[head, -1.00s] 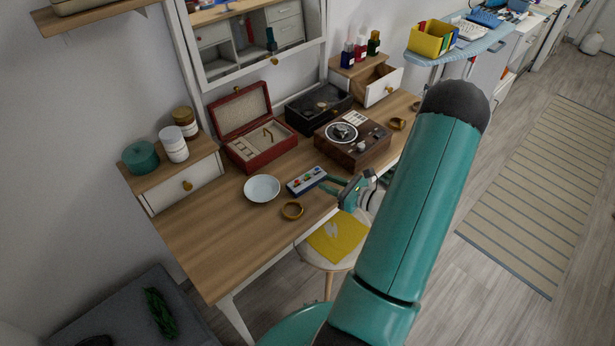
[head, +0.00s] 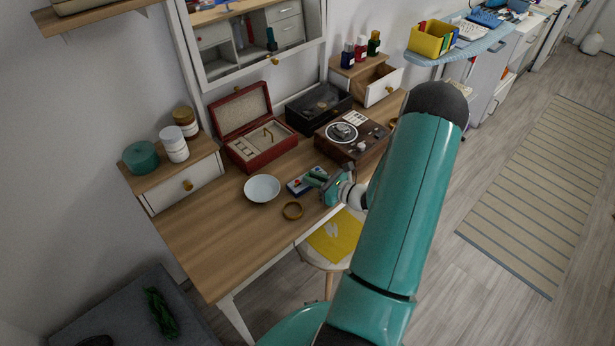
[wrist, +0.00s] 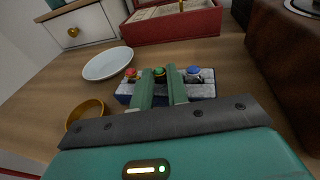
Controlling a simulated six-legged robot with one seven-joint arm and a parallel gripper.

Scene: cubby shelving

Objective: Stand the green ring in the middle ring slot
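The ring tray (wrist: 205,90) is a small blue-edged box with a pale grey top, lying on the desk; it also shows in the head view (head: 296,187). A ring with a red top (wrist: 130,74) stands at its left and one with a blue top (wrist: 192,73) at its right. The green ring (wrist: 159,72) is between them, at the middle of the tray. My gripper (wrist: 160,76) has its two green fingers close together, one on each side of the green ring. The ring's lower part and the middle slot are hidden, so I cannot tell how deep it sits.
A white dish (head: 262,188) and a brass bangle (head: 292,210) lie left of the tray. An open red jewellery box (head: 262,148) stands behind it. A brown record player (head: 350,141) is close on the right. The desk's front left is clear.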

